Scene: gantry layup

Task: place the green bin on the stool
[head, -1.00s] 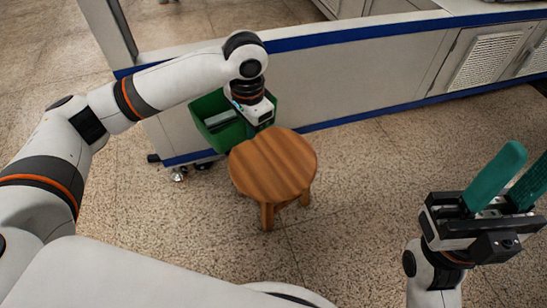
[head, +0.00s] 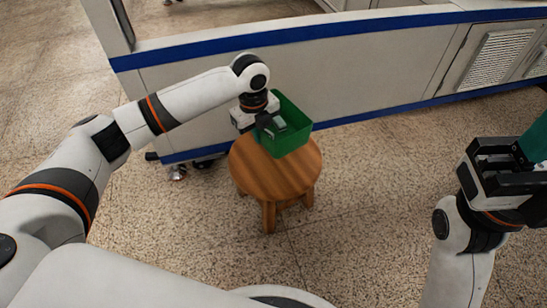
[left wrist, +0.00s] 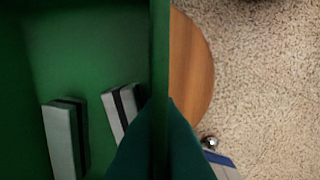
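The green bin (head: 292,143) is over the back part of the round wooden stool (head: 270,180). I cannot tell whether its base touches the seat. My left gripper (head: 268,127) is at the bin's left wall. In the left wrist view its teal fingers (left wrist: 160,140) are on both sides of the bin wall (left wrist: 159,60), shut on it. Two grey-and-black blocks (left wrist: 62,135) lie inside the bin. The stool seat (left wrist: 192,70) shows beyond the wall. My right gripper (head: 530,145) is at the right edge, away from bin and stool, its fingers partly cut off.
A long white bench panel with blue stripes (head: 370,75) stands behind the stool. A caster wheel (head: 178,172) is to the stool's left. The speckled floor (head: 370,200) to the right of the stool is clear.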

